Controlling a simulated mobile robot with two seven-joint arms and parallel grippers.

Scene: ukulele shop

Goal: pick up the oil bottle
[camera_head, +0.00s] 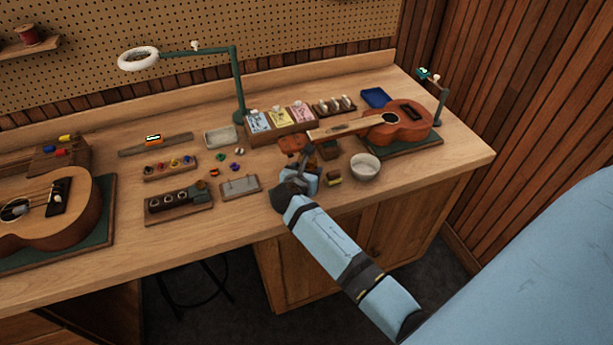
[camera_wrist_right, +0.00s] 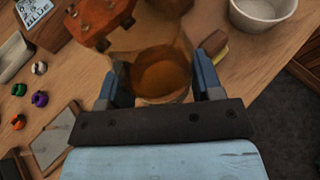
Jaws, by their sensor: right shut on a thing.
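The oil bottle (camera_wrist_right: 160,76) shows in the right wrist view as a clear amber body between the two fingers. My right gripper (camera_wrist_right: 157,85) is shut on it, with one finger on each side. In the head view my right gripper (camera_head: 308,176) is over the front part of the workbench, and I cannot make out the bottle clearly there. I cannot tell whether the bottle touches the bench. My left gripper is not in view.
A ukulele (camera_head: 405,122) lies behind, its headstock (camera_wrist_right: 98,20) close to the bottle. A white bowl (camera_head: 365,167) stands to the right, with a small yellow-and-brown block (camera_head: 334,178) nearby. The bench's front edge is close.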

